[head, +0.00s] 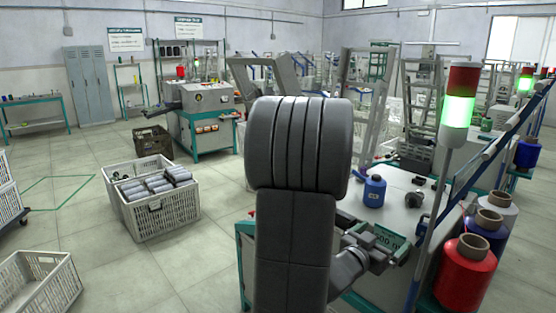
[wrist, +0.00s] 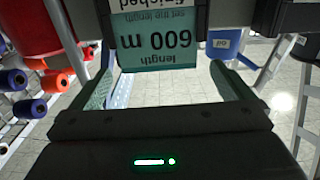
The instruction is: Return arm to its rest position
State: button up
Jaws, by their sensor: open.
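My arm rises large and dark grey in the middle of the head view and hides part of the bench behind it. Its wrist end bends down to the right over the bench. My gripper (wrist: 162,78) is open in the wrist view, with one finger on each side and nothing held between them. A teal display panel (wrist: 160,42) reading 600 m length appears upside down beyond the fingers. In the head view a green panel (head: 396,250) shows beside the wrist. I cannot tell whether the fingers touch the panel.
A blue oil can (head: 374,192) stands on the white bench. A signal tower (head: 457,110) lit green and several thread cones, one red (head: 466,278), stand at right. A grey crate (head: 155,222) of bobbins and an empty crate (head: 40,285) lie left; floor between is clear.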

aim_at(389, 231)
jog(key=shift+x, duration=1.8)
jog(key=shift+s+r, duration=0.1)
